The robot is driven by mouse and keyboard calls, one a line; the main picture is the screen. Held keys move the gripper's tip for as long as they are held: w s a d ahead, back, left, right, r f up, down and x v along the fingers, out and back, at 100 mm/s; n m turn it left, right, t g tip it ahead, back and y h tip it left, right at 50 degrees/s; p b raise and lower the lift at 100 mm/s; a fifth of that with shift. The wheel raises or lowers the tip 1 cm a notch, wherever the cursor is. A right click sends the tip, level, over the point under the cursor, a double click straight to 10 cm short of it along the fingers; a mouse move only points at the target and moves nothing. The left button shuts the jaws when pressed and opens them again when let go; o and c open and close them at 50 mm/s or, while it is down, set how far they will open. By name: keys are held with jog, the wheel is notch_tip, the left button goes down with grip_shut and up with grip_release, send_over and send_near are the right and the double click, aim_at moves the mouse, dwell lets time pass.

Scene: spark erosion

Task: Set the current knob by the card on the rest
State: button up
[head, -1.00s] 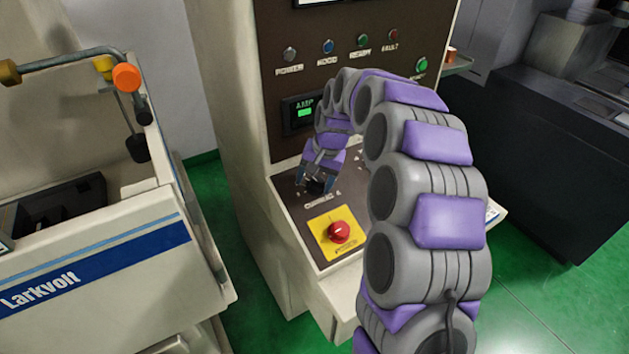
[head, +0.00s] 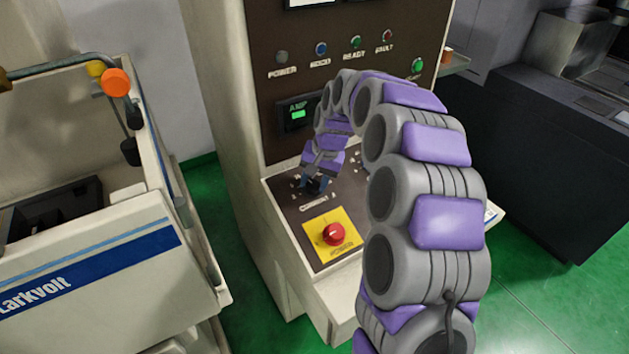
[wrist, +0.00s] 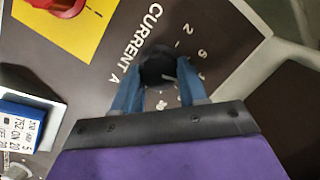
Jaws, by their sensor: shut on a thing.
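The current knob (wrist: 158,70) is dark and round, on the sloping brown panel (wrist: 100,85) beside the printing "CURRENT A". My gripper (head: 316,184) is over that panel in the head view. In the wrist view my gripper (wrist: 157,88) has its two blue fingers on either side of the knob, shut on it. Some dial numbers show around the knob; its pointer is hidden. A blue and white card (wrist: 20,130) with printed lines lies at the left edge of the wrist view, and only part of it shows. The head view shows a green-lit AMP display (head: 298,114).
A red mushroom button (head: 334,233) on a yellow plate (head: 318,250) sits just in front of the knob. A Larkvolt tank (head: 100,262) stands at left, with green floor between.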

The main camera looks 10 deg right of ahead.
jog(key=shift+s+f+n, duration=0.15)
jog(key=shift+n, duration=0.15)
jog(key=n+h+p, duration=0.1)
jog(key=n+p, duration=0.1)
jog(key=n, duration=0.1)
jog(key=shift+a, duration=0.15)
jog(key=shift+s+f+n+g+h+p, duration=0.15)
jog(key=shift+n+g+h+p, duration=0.2)
jog(key=shift+n+p, duration=0.95)
jog(key=shift+n, duration=0.4)
jog(key=shift+f+b, duration=0.1)
jog(key=shift+b, duration=0.2)
jog(key=o, duration=0.9)
jog(key=shift+s, duration=0.1)
jog(key=shift+o, duration=0.8)
jog(key=shift+a, duration=0.1)
jog(key=shift+w, duration=0.3)
jog(key=shift+r, duration=0.25)
